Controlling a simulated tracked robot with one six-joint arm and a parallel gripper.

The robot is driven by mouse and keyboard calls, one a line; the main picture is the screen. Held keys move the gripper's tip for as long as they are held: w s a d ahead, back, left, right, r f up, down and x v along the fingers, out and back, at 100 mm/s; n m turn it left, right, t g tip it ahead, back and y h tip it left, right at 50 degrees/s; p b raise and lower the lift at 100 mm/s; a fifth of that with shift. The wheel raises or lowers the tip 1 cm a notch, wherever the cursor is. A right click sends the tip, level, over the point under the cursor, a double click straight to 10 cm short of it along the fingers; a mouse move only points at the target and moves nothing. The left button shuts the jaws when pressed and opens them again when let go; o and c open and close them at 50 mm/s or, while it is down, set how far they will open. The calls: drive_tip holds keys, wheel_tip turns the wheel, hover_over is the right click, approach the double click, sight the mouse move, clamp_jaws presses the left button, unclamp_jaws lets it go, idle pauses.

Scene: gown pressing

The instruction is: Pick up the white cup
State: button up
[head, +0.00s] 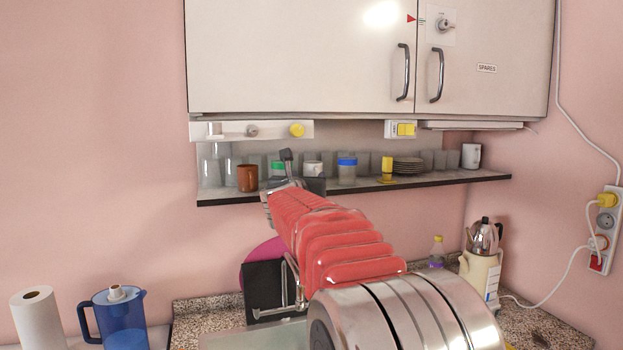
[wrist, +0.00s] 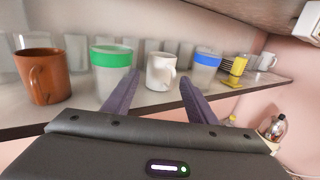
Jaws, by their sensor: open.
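A white cup (wrist: 160,69) with a handle on its right side stands upright on the shelf in the wrist view. It also shows in the head view (head: 313,168), partly behind my gripper. My gripper (wrist: 160,82) is open and empty, its two dark fingers pointing at the shelf, one to either side of the cup in the picture. The cup appears beyond the fingertips; I cannot tell the exact gap. A second white cup (head: 471,156) stands at the shelf's right end, and shows small in the wrist view (wrist: 266,61).
A brown mug (head: 247,178) and a green-banded cup (wrist: 111,66) stand left of the middle cup. A blue-banded cup (wrist: 205,66), a yellow object (head: 387,169) and stacked plates (head: 408,165) stand right. The cabinet (head: 300,60) hangs close above the shelf (head: 430,182).

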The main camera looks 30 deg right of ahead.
sight(311, 174)
drive_tip(key=shift+x, duration=0.8)
drive_tip(key=shift+x, duration=2.65)
drive_tip(key=shift+f, duration=0.15)
drive_tip(key=c, duration=0.9)
